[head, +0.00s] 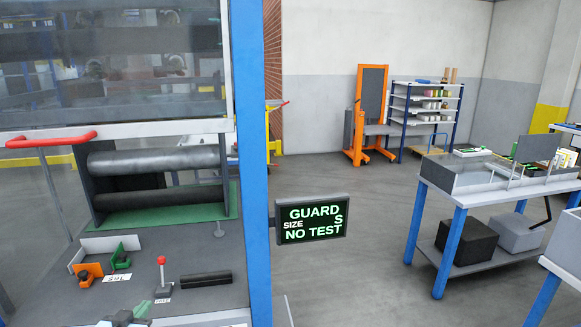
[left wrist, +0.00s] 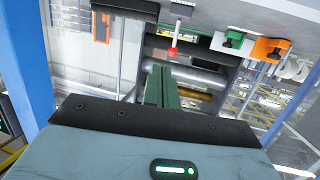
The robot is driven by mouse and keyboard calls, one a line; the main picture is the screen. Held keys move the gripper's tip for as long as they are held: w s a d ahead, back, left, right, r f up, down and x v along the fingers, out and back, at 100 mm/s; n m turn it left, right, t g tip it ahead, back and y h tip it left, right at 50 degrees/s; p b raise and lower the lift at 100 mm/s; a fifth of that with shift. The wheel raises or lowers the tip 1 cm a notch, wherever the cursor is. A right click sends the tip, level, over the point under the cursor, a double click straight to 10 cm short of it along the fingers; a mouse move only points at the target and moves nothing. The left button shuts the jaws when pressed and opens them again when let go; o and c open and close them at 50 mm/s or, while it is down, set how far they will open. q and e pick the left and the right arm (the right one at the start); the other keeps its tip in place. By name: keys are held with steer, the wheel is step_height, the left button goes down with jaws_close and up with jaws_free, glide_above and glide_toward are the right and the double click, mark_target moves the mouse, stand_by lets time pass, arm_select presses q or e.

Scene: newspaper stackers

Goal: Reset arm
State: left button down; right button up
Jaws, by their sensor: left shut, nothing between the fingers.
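My left gripper (head: 138,310) shows only in part at the bottom edge of the head view, low in front of the machine's grey deck (head: 190,262). In the left wrist view its fingers (left wrist: 160,86) are together with nothing between them, and the scene beyond appears upside down. The red-knobbed lever (head: 162,275) stands on the deck just beyond the gripper; its knob also shows in the left wrist view (left wrist: 172,52). My right gripper is in neither view.
Orange (head: 86,272) and green (head: 120,258) clamps and a black bar (head: 205,280) sit on the deck below the rollers (head: 155,160). A blue post (head: 252,160) carries a display (head: 312,219) reading "GUARD", "SIZE S", "NO TEST".

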arm_select(q)
steer(key=s+d+f+m+g+h, duration=0.1)
steer(key=s+d+f+g, duration=0.1)
steer(key=s+d+f, duration=0.4)
steer(key=s+d+f+g+h, duration=0.1)
steer(key=s+d+f, duration=0.2)
steer(key=s+f, duration=0.7)
steer(key=s+d+f+g, duration=0.1)
steer(key=s+d, duration=0.1)
steer(key=s, duration=0.5)
steer(key=s+d+f+g, duration=0.1)
steer(key=s+d+f, duration=0.1)
steer(key=s, duration=0.6)
steer(key=s+d+f+m+g, duration=0.1)
steer(key=s+d, duration=0.3)
steer(key=s, duration=0.3)
steer(key=shift+s+d+f+g+h, duration=0.2)
steer(key=shift+s+f+g+h, duration=0.1)
steer(key=shift+s, duration=0.1)
steer(key=shift+s, duration=0.1)
